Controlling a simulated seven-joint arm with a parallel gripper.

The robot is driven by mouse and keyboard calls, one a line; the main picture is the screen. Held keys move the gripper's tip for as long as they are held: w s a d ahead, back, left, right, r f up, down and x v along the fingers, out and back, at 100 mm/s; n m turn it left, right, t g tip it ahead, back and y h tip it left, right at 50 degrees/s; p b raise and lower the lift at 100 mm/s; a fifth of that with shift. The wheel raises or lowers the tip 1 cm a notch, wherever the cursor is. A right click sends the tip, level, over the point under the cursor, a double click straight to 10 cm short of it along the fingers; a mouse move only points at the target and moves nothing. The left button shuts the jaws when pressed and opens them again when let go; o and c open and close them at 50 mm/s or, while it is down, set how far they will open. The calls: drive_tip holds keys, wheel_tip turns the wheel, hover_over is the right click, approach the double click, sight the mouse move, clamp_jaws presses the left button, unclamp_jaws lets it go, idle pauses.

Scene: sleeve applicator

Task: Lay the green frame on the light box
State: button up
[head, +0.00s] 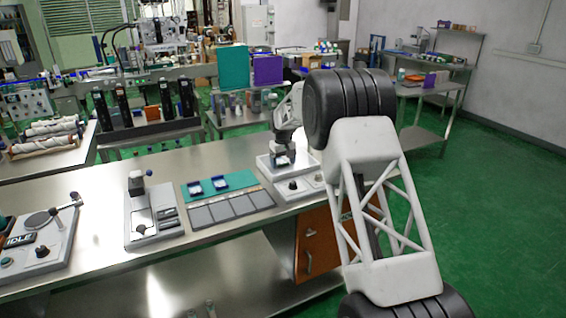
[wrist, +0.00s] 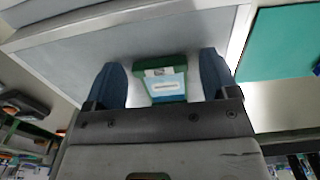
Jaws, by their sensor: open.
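A small green frame (wrist: 160,72) with a pale blue and white labelled piece in it shows between my fingers in the wrist view. My gripper (wrist: 170,75) is open, with one blue finger on each side of the frame and a visible gap on both sides. In the head view my gripper (head: 282,158) is low over the grey station at the right end of the bench, and the green frame cannot be made out there. I cannot tell for certain which unit is the light box, or whether the frame touches the surface beneath it.
A teal mat (head: 240,180) with two blue frames (head: 208,187) lies left of my gripper, behind a row of grey panels (head: 228,207). The right-end station (head: 305,183) has dark knobs. Other stations stand farther left (head: 152,222) (head: 40,250). Bare steel bench lies between them.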

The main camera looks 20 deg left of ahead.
drive_tip(key=shift+r, duration=0.1)
wheel_tip(320, 180, up, 12)
idle(0.8)
idle(0.5)
